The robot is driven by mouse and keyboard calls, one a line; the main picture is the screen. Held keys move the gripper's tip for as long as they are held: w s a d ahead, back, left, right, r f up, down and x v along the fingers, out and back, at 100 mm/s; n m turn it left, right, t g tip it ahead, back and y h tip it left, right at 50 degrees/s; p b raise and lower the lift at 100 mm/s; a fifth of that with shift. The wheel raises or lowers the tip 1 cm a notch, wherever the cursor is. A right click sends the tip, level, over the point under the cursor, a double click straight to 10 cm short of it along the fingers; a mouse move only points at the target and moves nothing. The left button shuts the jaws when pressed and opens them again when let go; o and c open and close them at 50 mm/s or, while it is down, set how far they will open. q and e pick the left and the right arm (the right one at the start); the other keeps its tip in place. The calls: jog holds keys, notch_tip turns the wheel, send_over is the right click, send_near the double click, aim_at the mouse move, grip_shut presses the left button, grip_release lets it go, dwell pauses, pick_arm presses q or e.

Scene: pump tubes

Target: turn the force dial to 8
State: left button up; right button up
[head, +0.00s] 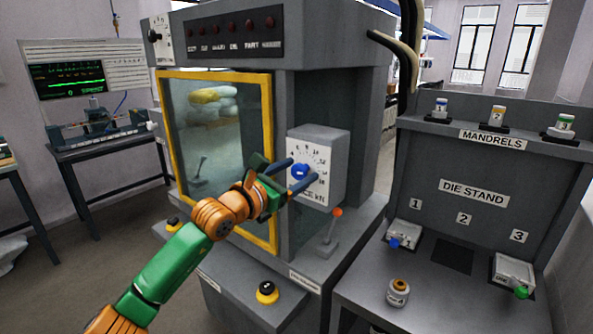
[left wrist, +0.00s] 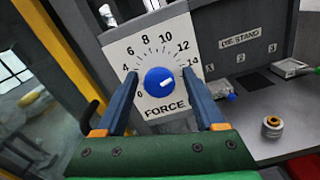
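The force dial is a blue knob (head: 300,172) on a white scale plate on the right front of the grey machine. In the left wrist view the knob (left wrist: 158,82) sits in the middle, above the word FORCE. Its white pointer line slants to the upper right, roughly toward the 14 side of the scale. In the head view the left gripper (head: 299,168) partly covers the scale. My right gripper is not in view.
A red-tipped lever (head: 337,212) stands below the dial box. A yellow-framed window (head: 270,130) is left of it. A black-and-yellow button (head: 267,291) is on the machine's lower ledge. The die stand (head: 472,195) with clamps and a small can (head: 398,292) is at right.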

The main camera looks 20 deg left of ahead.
pick_arm(q)
jog(key=shift+a, duration=0.15)
jog(key=c, duration=0.3)
grip_shut()
